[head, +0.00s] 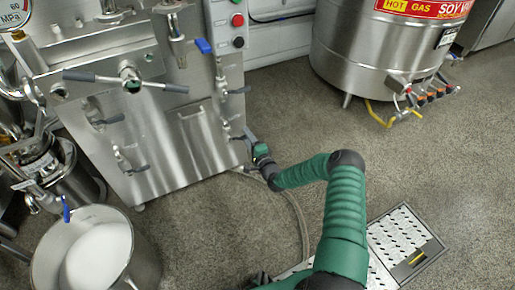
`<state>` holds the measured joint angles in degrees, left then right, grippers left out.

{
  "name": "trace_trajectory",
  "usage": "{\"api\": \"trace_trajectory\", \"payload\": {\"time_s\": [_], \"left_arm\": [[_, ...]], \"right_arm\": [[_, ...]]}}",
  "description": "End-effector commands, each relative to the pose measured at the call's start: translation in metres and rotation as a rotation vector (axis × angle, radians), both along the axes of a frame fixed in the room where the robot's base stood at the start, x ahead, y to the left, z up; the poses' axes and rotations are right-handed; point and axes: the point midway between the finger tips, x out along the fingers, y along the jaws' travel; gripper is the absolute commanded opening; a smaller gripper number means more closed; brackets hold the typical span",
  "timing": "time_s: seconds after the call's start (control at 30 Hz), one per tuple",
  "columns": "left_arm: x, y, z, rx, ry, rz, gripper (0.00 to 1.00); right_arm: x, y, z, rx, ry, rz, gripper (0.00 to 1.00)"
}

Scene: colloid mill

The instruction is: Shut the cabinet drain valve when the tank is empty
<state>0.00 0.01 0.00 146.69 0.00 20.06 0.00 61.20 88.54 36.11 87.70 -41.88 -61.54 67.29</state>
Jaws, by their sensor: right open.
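The steel cabinet (165,140) stands at the left, with several small valves and handles on its front. My green right arm reaches from the bottom of the head view to the cabinet's lower right edge. My right gripper (251,141) is there, open, beside the drain valve fittings at that edge. The gripper and wrist cover much of that spot, so I cannot tell the drain valve's handle position or whether the jaws touch it. A hose (300,215) runs from near there along the floor. The inside of the cabinet's tank does not show. My left gripper is not in view.
A steel pot (145,262) with white contents stands at the lower left. A round steel tank (350,60) with yellow pipework stands at the top right. A floor drain grate (398,240) lies at the lower right. The speckled floor between is mostly clear.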

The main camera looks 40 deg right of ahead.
Motion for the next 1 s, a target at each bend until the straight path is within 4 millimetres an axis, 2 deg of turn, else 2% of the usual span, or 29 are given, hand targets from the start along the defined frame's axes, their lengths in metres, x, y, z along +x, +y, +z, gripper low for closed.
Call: {"api": "trace_trajectory", "payload": {"time_s": [0.03,0.1,0.3,0.43,0.6,1.0], "left_arm": [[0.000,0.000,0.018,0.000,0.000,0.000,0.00],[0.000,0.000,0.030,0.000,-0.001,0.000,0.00],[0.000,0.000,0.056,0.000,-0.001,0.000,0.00],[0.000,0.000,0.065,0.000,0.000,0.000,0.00],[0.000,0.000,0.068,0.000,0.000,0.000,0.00],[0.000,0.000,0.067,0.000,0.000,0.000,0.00]], "right_arm": [[-0.015,0.002,0.009,0.004,0.004,-0.002,0.41],[-0.036,0.007,0.008,0.004,0.005,-0.002,0.41],[-0.092,0.021,0.006,0.005,0.004,-0.004,0.41],[-0.117,0.027,0.003,0.003,0.003,-0.003,0.41],[-0.131,0.030,0.000,0.002,0.003,-0.003,0.41],[-0.131,0.030,-0.001,0.001,0.002,-0.002,0.41]]}}
